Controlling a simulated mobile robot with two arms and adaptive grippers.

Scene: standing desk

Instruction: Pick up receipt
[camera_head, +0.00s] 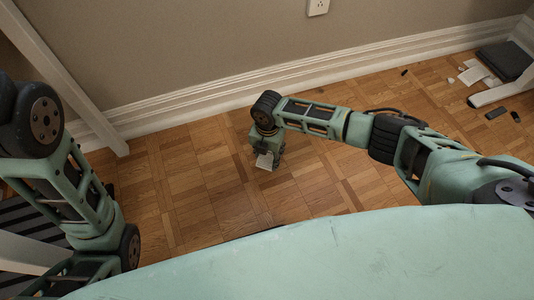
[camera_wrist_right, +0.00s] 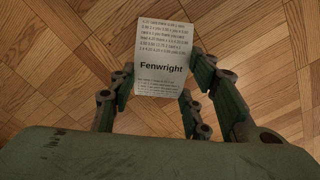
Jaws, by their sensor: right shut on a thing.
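The receipt (camera_wrist_right: 163,50) is a white slip with printed lines and the word "Fenwright". It shows between the fingers of my right gripper (camera_wrist_right: 158,85) in the right wrist view. In the head view the right gripper (camera_head: 266,155) points down near the floor, with the small white receipt (camera_head: 264,161) at its tips. The right gripper is shut on the receipt. I cannot tell whether the receipt touches the floor. My left arm is at the left of the head view, and its gripper is not in view.
The parquet floor (camera_head: 200,190) is open around the right gripper. A wall with a white baseboard (camera_head: 230,95) runs behind. At the far right lie a dark flat object (camera_head: 504,61), white papers (camera_head: 473,75) and small dark items (camera_head: 496,113). A white leg (camera_head: 75,85) stands at left.

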